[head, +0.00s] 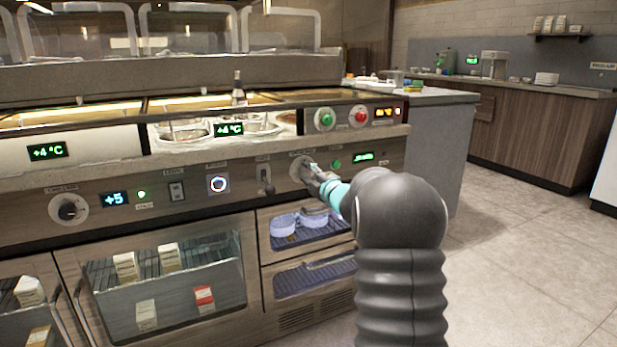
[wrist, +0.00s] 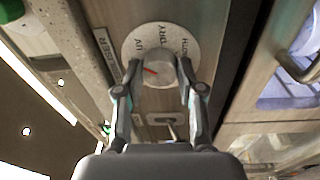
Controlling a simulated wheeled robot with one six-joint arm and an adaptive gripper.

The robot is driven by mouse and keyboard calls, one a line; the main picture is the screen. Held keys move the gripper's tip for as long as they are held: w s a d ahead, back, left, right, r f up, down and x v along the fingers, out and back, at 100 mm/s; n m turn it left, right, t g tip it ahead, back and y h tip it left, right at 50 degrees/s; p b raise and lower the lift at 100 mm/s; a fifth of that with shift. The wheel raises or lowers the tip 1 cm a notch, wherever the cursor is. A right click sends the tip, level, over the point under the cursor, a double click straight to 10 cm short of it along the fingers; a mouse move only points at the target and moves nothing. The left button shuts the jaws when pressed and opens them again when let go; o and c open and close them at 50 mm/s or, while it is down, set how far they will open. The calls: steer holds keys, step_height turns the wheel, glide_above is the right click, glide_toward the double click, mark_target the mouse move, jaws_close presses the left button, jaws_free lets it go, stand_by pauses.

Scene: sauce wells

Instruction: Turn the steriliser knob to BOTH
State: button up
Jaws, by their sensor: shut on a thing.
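The steriliser knob (wrist: 160,70) is a grey knob on a round pale dial plate (wrist: 128,50) lettered UV, DRY and BOTH. Its red mark points left in the wrist view, a little below the UV lettering. My gripper (wrist: 160,76) has one finger on each side of the knob and is shut on it. In the head view, my gripper (head: 311,175) reaches the dial plate (head: 297,165) on the counter front and hides most of the knob.
A small lever switch (head: 265,182) sits left of the dial, and a green button (head: 336,164) and green display (head: 363,157) sit right of it. Glass drawers with bowls (head: 284,225) lie below. Another knob (head: 68,210) is far left. Open floor (head: 520,240) lies right.

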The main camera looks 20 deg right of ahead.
steer(key=m, duration=0.6)
steer(key=shift+t+h, duration=0.3)
steer(key=m, duration=0.6)
steer(key=shift+a+h+p, duration=0.1)
steer(key=shift+h+p, duration=0.3)
steer(key=m+h+p, duration=0.1)
steer(key=m, duration=0.5)
steer(key=shift+p, duration=0.35)
steer(key=m+p, duration=0.2)
steer(key=m, duration=0.4)
steer(key=shift+h, duration=0.3)
steer(key=shift+m, duration=0.3)
steer(key=o, duration=1.1)
steer(key=shift+o, duration=0.2)
steer(key=shift+a, duration=0.1)
steer(key=s, duration=1.2)
steer(key=shift+a+f, duration=0.3)
